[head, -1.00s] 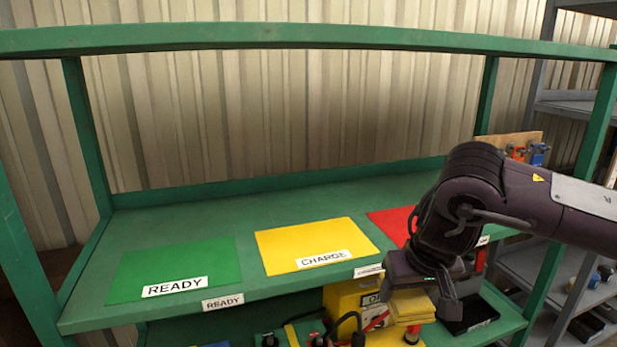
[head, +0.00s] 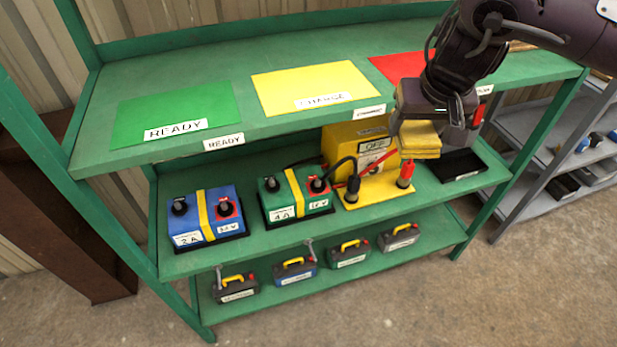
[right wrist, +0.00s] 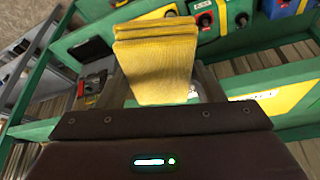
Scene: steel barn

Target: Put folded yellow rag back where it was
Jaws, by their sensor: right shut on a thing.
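My right gripper (head: 436,133) is shut on the folded yellow rag (head: 420,140) and holds it in front of the green shelf unit, near the right end. The rag's layered edge also shows in the right wrist view (right wrist: 157,65), between the fingers. In the head view it hangs above the yellow base of the yellow charger (head: 356,140), beside a black tray (head: 462,171) on the middle shelf. I cannot tell whether the rag touches anything below. My left gripper is not in view.
The top shelf has green (head: 174,113), yellow (head: 314,87) and red (head: 401,66) mats. Blue (head: 206,217) and green (head: 297,193) battery boxes stand on the middle shelf. Several handled batteries (head: 294,271) stand on the bottom shelf. A grey rack (head: 560,190) stands right.

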